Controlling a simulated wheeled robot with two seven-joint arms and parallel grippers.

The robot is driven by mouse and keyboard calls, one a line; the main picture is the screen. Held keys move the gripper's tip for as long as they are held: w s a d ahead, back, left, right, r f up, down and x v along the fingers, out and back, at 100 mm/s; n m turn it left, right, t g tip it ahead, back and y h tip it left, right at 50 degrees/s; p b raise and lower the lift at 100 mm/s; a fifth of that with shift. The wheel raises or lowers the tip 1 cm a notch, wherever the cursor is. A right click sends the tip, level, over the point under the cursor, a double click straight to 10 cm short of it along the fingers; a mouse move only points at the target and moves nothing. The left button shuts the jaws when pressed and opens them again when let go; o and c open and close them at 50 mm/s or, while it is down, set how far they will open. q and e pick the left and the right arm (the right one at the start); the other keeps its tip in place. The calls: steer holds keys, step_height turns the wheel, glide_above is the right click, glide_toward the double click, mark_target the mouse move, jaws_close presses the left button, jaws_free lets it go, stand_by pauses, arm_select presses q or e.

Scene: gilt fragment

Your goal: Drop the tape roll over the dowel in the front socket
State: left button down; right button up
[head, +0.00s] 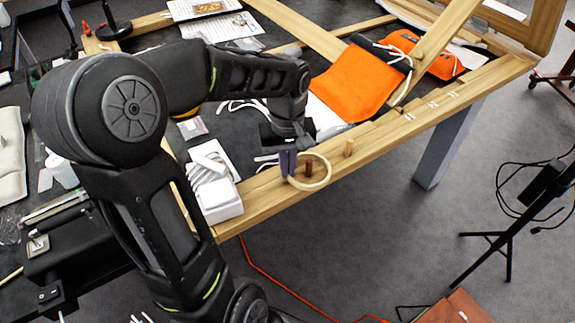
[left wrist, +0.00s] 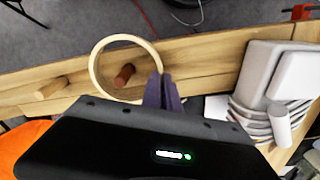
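The tape roll, a thin pale tan ring (head: 309,188), is at the front wooden beam. My left gripper (head: 288,164) has its purple fingers together on the ring's left side. In the left wrist view the fingers (left wrist: 163,92) meet the right side of the ring (left wrist: 94,68). A dark brown dowel (head: 309,168) stands up from the beam and shows inside the ring's opening in both views (left wrist: 124,75). I cannot tell how far the ring is above the beam. A lighter dowel (head: 348,148) stands farther along the beam, outside the ring. My right gripper is not in view.
A white device with a coiled cord (head: 218,200) sits on the beam left of the ring. An orange pouch (head: 355,82) lies behind the dowels. The floor in front of the beam is open, with a red cable (head: 270,278) on it.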

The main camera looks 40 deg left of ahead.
arm_select(q)
steer(key=c, duration=1.6)
jaws_free()
steer(key=shift+f, duration=0.1)
steer(key=shift+r+p, duration=0.45)
step_height(320, 180, up, 12)
steer(key=shift+r, duration=0.15)
